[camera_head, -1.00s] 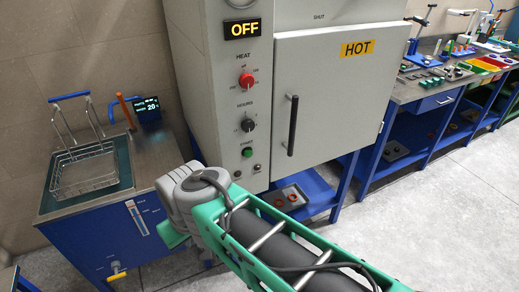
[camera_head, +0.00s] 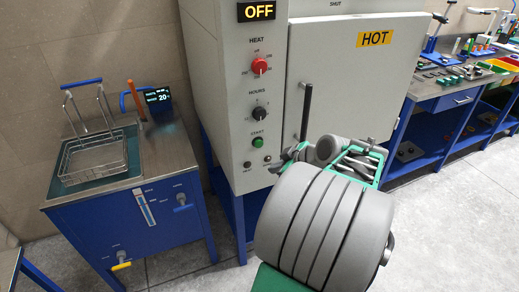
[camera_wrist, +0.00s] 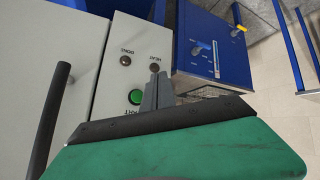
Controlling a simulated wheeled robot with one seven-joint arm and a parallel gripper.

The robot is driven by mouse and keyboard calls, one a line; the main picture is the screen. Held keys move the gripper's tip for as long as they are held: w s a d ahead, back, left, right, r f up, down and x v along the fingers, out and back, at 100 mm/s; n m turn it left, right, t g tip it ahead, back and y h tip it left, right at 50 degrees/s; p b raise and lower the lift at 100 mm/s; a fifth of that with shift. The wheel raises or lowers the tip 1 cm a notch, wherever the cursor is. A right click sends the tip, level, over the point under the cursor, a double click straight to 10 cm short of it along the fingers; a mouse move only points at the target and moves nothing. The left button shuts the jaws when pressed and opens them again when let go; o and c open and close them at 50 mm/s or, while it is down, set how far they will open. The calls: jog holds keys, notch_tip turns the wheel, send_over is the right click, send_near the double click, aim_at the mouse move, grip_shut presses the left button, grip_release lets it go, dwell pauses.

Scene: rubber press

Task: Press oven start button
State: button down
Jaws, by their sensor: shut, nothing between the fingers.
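The oven (camera_head: 350,90) shows OFF on its display (camera_head: 262,11). Its green START button (camera_head: 258,142) sits low on the control panel, below the red heat knob (camera_head: 259,66) and the black hours knob (camera_head: 259,113). In the wrist view the button (camera_wrist: 135,97) is a green disc, partly beside the fingers. My gripper (camera_wrist: 155,76) is shut and empty, its grey fingers pointing at the panel, between the button and the HEAT lamp (camera_wrist: 154,67) in the picture. Contact with the panel cannot be told.
The oven door is closed, with a black handle (camera_head: 306,112) and a HOT sign (camera_head: 375,38). A blue bath bench (camera_head: 140,215) with a wire basket (camera_head: 92,160) stands left. A workbench (camera_head: 455,85) with tools is at right. The floor in front is open.

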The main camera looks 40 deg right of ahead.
aim_at(259, 144)
jog(key=shift+s+d, duration=0.15)
jog(key=shift+d, duration=0.15)
jog(key=w+d, duration=0.2)
jog(key=w, duration=0.6)
jog(key=shift+w+d, duration=0.25)
dwell(1.8)
jog(key=shift+w+d, duration=0.1)
jog(key=shift+w, duration=0.3)
